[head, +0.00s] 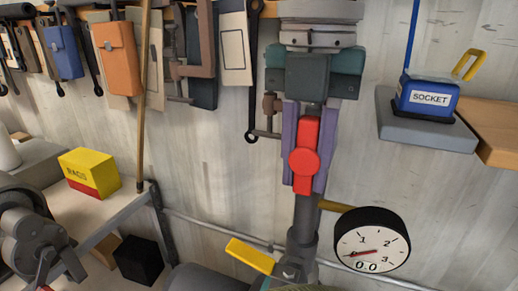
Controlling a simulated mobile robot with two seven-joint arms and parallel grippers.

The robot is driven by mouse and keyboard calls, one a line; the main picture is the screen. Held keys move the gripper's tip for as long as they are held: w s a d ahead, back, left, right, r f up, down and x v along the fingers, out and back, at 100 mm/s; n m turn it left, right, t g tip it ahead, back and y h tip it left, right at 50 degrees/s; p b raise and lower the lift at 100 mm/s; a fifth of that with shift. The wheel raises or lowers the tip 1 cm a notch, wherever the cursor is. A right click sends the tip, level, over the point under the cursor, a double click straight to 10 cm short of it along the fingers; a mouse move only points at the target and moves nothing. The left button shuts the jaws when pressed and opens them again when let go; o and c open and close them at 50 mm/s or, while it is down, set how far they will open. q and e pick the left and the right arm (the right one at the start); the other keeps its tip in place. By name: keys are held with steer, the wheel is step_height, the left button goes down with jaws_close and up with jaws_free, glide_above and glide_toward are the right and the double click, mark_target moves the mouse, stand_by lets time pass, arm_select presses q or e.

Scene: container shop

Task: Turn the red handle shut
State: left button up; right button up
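The red handle (304,158) is a lever with a round hub, standing roughly upright along a grey vertical pipe (302,232). My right gripper (306,182) reaches down from the top of the head view, with a dark teal body and two purple fingers. The fingers lie on either side of the red handle, one left and one right, with the handle partly overlapping them. I cannot tell whether they touch or press on it. My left gripper is not in view.
A round gauge (372,241) with a red needle sits right of the pipe. A yellow lever (250,255) is lower left. Tools and pouches hang on the wall above left. A shelf (425,132) holds a blue SOCKET box (427,97). A yellow RAGS box (90,172) stands on a bench.

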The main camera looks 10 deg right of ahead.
jaws_close()
steer(key=shift+f+h+b, duration=0.2)
steer(key=shift+h+b, duration=0.1)
steer(key=shift+b, duration=0.25)
steer(key=shift+f+g+h+b, duration=0.1)
steer(key=shift+g+h+b, duration=0.5)
steer(key=shift+b, duration=0.4)
steer(key=g+h+b, duration=0.1)
steer(key=h+b, duration=0.1)
steer(key=shift+d+g+b, duration=0.1)
steer(key=shift+g+b, duration=0.2)
steer(key=shift+b, duration=0.05)
steer(key=shift+r+h+b, duration=0.25)
steer(key=shift+h+b, duration=0.1)
steer(key=shift+h, duration=0.05)
